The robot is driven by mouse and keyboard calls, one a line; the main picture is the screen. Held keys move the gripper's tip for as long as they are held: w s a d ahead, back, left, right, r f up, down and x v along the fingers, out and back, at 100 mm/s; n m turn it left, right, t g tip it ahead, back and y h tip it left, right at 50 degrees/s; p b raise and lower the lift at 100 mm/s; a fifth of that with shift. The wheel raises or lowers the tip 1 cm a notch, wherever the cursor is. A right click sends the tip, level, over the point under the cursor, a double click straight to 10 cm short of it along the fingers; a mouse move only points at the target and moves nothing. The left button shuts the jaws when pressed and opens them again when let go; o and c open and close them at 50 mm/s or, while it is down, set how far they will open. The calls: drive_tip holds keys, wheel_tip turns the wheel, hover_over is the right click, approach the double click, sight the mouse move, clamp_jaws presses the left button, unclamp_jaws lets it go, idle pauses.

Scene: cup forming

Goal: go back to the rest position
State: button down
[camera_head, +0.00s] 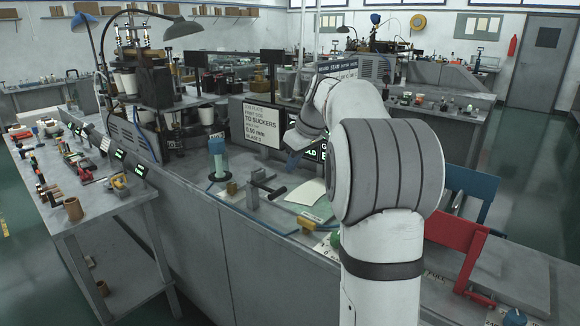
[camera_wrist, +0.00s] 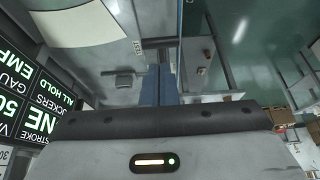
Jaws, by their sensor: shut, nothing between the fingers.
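My gripper (camera_wrist: 160,72) shows in the wrist view as two narrow blue fingers side by side, shut with nothing between them. In the head view my white arm rises at the centre right and bends over. Its wrist end is small and partly hidden behind the arm, in front of the green-lettered display and above the grey bench (camera_head: 240,245). The gripper does not touch anything that I can make out.
On the bench are a blue-green cylinder (camera_head: 217,158), a black-handled clamp (camera_head: 265,186) and a pale sheet (camera_head: 308,196). A sign (camera_head: 262,122) and a cup machine (camera_head: 140,75) stand behind. A red panel (camera_head: 457,238) and blue panel (camera_head: 470,188) stand right of my arm.

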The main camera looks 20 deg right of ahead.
idle(0.8)
drive_tip(key=s+a+f+m, duration=0.2)
drive_tip(key=s+a+f, duration=0.2)
drive_tip(key=s, duration=0.6)
drive_tip(key=s+a+f+m+g+h, duration=0.1)
drive_tip(key=s+a+f, duration=0.4)
drive_tip(key=s, duration=0.6)
drive_tip(key=s+a+f+m+h, duration=0.1)
drive_tip(key=s+a+f, duration=0.3)
drive_tip(key=s, duration=0.7)
drive_tip(key=shift+s+a+f+m+g, duration=0.15)
drive_tip(key=shift+a+f+m+g, duration=0.25)
drive_tip(key=shift+m, duration=0.5)
drive_tip(key=shift+d, duration=0.1)
